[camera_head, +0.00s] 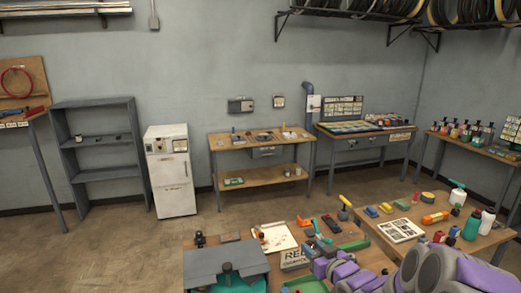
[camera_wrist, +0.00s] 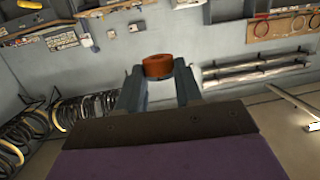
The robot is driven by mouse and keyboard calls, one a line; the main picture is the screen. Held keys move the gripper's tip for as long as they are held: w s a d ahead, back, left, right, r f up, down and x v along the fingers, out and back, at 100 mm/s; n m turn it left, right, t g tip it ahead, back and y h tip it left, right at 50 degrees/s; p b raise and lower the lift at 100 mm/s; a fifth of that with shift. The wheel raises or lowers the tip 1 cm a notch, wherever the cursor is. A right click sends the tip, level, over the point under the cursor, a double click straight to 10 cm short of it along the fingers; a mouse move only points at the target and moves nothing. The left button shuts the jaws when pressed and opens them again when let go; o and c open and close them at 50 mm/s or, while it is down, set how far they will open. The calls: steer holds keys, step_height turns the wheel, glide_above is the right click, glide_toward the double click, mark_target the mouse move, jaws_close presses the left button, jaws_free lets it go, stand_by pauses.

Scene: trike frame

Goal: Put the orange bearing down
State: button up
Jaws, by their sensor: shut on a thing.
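The orange bearing (camera_wrist: 158,67), a short orange-brown ring, shows in the wrist view at the tips of my gripper (camera_wrist: 159,76). One grey finger is on each side of it, and the fingers are shut on it. It is held in the air, with wall and floor far behind it. In the head view my grey and purple arm fills the lower right corner. I cannot make out the bearing or the fingertips there.
A near workbench (camera_head: 240,240) carries a paper sheet and several tools. A second wooden table (camera_head: 460,245) at the right holds bottles, tape and a printed sheet. Floor between is clear.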

step_height(320, 180, up, 8)
steer(key=s+a+h, duration=0.1)
steer(key=s+a, duration=0.1)
steer(key=s, duration=0.1)
steer(key=shift+f+m, duration=0.25)
steer(key=shift+m, duration=0.15)
steer(key=w+d+f+n+g+y, duration=0.1)
steer(key=w+f+y, duration=0.1)
steer(key=f, duration=0.6)
steer(key=w+d+f+n+y, duration=0.1)
steer(key=w+f, duration=0.1)
steer(key=f, duration=0.6)
steer(key=s+a+f+n+g+y, duration=0.1)
steer(key=s+a+f+n+y, duration=0.1)
steer(key=f, duration=0.5)
steer(key=s+a+f+n+g+y+p, duration=0.1)
steer(key=s+a+f+n+g+y, duration=0.1)
steer(key=s+a+f, duration=0.3)
step_height(320, 180, down, 4)
steer(key=shift+s+a+r+n+g+y, duration=0.2)
steer(key=shift+a+r+n+g+y, duration=0.1)
steer(key=shift+a, duration=0.3)
